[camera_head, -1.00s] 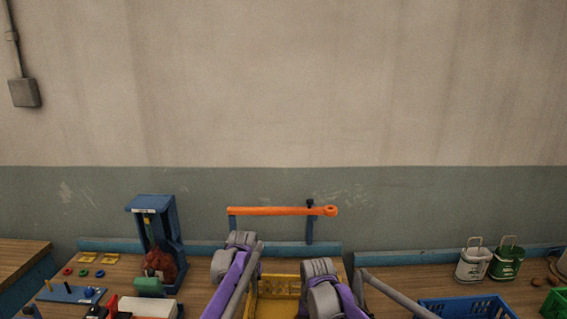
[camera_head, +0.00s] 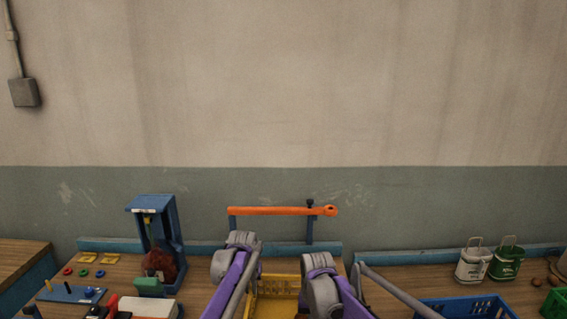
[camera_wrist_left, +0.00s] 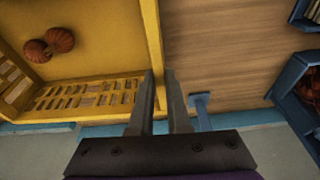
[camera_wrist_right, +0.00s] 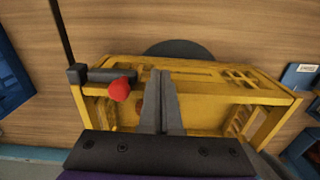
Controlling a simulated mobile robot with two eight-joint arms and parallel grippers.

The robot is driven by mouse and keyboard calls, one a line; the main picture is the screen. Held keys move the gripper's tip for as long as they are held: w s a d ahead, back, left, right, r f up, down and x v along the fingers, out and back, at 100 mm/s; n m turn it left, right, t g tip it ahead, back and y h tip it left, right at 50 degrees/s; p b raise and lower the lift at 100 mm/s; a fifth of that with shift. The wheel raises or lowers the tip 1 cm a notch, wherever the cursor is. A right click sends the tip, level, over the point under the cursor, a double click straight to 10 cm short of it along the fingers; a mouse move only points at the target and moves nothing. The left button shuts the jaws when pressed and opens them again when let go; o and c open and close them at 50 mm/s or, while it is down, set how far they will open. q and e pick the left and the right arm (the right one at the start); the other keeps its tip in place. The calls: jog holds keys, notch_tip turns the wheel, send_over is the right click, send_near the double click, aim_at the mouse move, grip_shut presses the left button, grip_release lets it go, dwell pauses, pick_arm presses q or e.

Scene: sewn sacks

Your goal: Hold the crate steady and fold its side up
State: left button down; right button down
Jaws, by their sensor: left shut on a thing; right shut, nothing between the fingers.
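The yellow crate (camera_head: 277,284) stands on the table in front of me, partly hidden behind my arms. In the left wrist view its slotted wall (camera_wrist_left: 88,95) shows, with round brown things (camera_wrist_left: 52,44) on its floor. My left gripper (camera_wrist_left: 160,76) is shut on the crate's wall edge. My right gripper (camera_wrist_right: 161,76) is shut and empty, close over the crate's yellow side (camera_wrist_right: 210,82) in the right wrist view; I cannot tell whether it touches. A red knob (camera_wrist_right: 120,90) sits by a dark bar at the crate's corner. Both gripper tips are hidden in the head view.
An orange bar (camera_head: 280,210) on blue posts stands behind the crate. A blue stand (camera_head: 160,240) is at left, a blue basket (camera_head: 465,308) at right, with a white (camera_head: 472,265) and a green container (camera_head: 506,263) behind.

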notch_tip(320, 180, up, 10)
jog(key=s, duration=0.2)
dwell(1.1)
